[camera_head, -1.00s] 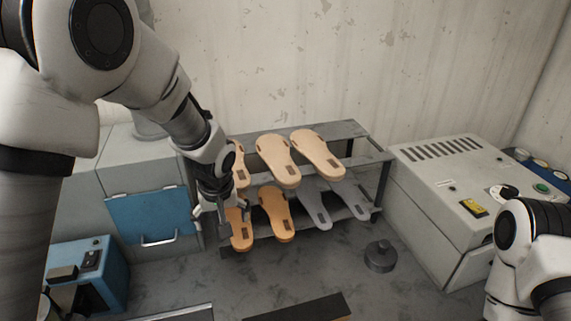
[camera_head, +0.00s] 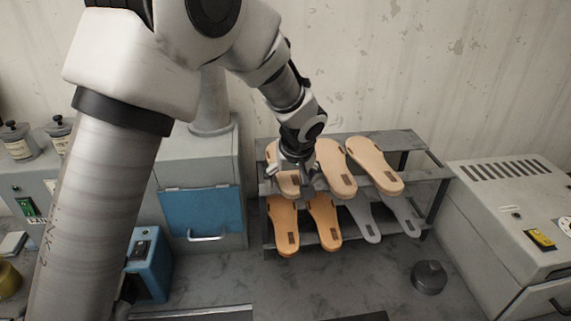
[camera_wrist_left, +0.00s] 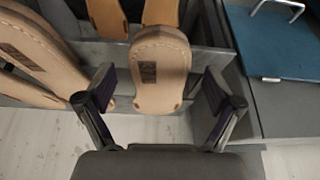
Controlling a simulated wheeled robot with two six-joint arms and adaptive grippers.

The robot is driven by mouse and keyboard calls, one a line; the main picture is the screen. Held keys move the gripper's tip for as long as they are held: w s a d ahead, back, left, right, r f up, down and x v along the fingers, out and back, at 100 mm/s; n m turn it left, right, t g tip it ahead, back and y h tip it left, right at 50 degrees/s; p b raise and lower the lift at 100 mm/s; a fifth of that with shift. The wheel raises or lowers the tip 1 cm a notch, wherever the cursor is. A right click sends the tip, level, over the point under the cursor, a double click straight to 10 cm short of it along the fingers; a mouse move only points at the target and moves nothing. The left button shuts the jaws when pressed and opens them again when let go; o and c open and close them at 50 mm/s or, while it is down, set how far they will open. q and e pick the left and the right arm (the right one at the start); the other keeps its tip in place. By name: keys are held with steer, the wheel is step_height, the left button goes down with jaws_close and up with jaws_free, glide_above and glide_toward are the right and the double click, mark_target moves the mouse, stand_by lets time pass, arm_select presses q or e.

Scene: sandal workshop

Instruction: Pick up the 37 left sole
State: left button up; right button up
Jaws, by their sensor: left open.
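Three beige soles stand side by side on the top tier of a grey rack (camera_head: 437,195). My left gripper (camera_head: 292,172) is open at the leftmost beige sole (camera_head: 288,188). In the left wrist view my left gripper (camera_wrist_left: 158,92) has one finger on each side of this sole (camera_wrist_left: 160,58), with visible gaps. The middle beige sole (camera_head: 336,170) and right beige sole (camera_head: 375,166) are to its right. Each has a dark label, too small to read, so I cannot tell which is the 37 left. My right gripper is out of view.
Two orange soles (camera_head: 283,222) and two grey soles (camera_head: 363,218) stand on the lower tier. A grey cabinet with a blue drawer (camera_head: 203,212) is left of the rack, a grey machine (camera_head: 510,215) right. A round dark weight (camera_head: 429,277) sits on the table.

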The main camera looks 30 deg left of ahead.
arm_select(q)
steer(key=shift+s+d+r, duration=0.2)
steer(key=shift+s+d, duration=0.05)
steer(key=shift+s, duration=0.05)
steer(key=c, duration=1.3)
steer(key=shift+w+a+f, duration=0.1)
steer(key=shift+w, duration=0.05)
